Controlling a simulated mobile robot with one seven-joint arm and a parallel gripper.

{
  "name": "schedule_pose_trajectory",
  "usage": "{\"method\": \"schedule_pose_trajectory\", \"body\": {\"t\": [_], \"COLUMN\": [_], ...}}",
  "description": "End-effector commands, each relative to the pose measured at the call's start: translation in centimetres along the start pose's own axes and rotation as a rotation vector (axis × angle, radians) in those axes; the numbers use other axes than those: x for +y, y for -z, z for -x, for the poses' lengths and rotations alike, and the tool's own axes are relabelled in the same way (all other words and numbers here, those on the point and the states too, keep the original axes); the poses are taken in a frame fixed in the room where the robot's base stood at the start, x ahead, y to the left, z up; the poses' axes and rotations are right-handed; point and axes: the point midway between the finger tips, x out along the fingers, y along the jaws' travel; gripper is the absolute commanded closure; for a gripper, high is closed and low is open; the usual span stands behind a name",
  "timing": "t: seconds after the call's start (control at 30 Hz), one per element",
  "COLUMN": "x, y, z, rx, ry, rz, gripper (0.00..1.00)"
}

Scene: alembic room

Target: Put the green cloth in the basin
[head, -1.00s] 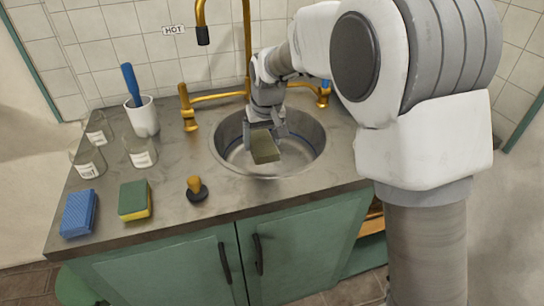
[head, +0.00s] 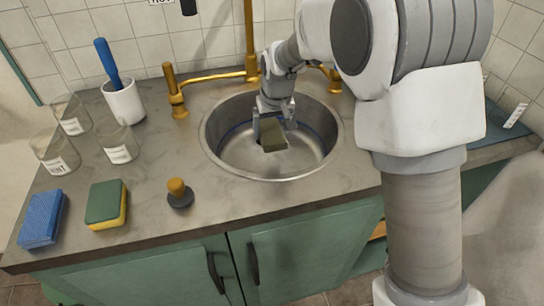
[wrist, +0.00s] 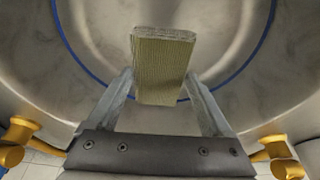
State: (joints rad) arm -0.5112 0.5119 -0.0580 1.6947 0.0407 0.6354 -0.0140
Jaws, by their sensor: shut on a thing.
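The green cloth (head: 273,135) is a folded olive-green block. My gripper (head: 274,128) is shut on it and holds it inside the outline of the round metal basin (head: 211,148). In the wrist view the cloth (wrist: 163,68) sits between the two fingers of the gripper (wrist: 160,100), with its long end pointing away from the palm. The basin's inner wall (wrist: 95,60) and blue line surround it. I cannot tell whether the cloth touches the basin's bottom.
Brass taps (head: 176,95) stand behind the basin. A dark stopper with a wooden knob (head: 178,193), a green-yellow sponge (head: 106,204), a blue sponge (head: 41,218), a white cup (head: 124,101) and several glass jars (head: 120,146) stand left on the counter.

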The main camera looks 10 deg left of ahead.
Motion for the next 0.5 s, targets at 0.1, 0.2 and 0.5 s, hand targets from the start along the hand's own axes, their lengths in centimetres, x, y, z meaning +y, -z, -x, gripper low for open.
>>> {"method": "schedule_pose_trajectory", "body": {"t": [0.1,0.2,0.5], "x": [0.0,0.0,0.0], "y": [-0.8,-1.1,-2.4], "z": [-2.3,-3.4,-7.4], "rx": [-0.003,-0.002,-0.003], "ry": [0.000,0.000,0.000], "rz": [0.000,0.000,0.000], "gripper": [0.68,0.68,0.68]}}
